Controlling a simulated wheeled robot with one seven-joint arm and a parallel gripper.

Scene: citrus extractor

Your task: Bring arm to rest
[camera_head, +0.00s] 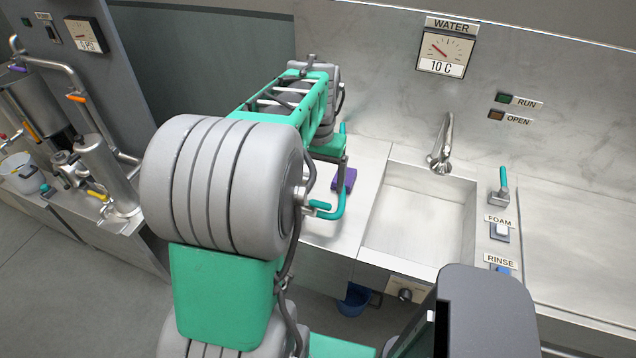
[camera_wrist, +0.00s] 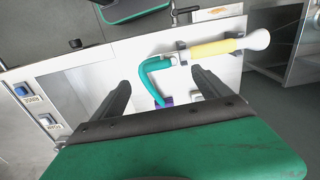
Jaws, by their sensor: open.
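My arm (camera_head: 222,185) reaches from the foreground over the counter left of the sink in the head view. Its end is mostly hidden behind its own links there. In the wrist view my gripper (camera_wrist: 162,82) is open, with its two black fingers spread apart. A curved teal handle (camera_wrist: 148,76) and a small purple piece (camera_wrist: 166,102) show between the fingers, and I see nothing clamped. I cannot tell how far below the fingers they are. The purple piece also shows in the head view (camera_head: 345,179).
A yellow tool (camera_wrist: 212,47) with a pale round end lies beyond the fingertips. The sink (camera_head: 420,215) with its faucet (camera_head: 442,145) is right of the arm. Metal cylinders (camera_head: 108,170) stand at left. A blue cup (camera_head: 353,300) is below the counter. Bare counter (camera_head: 580,235) lies far right.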

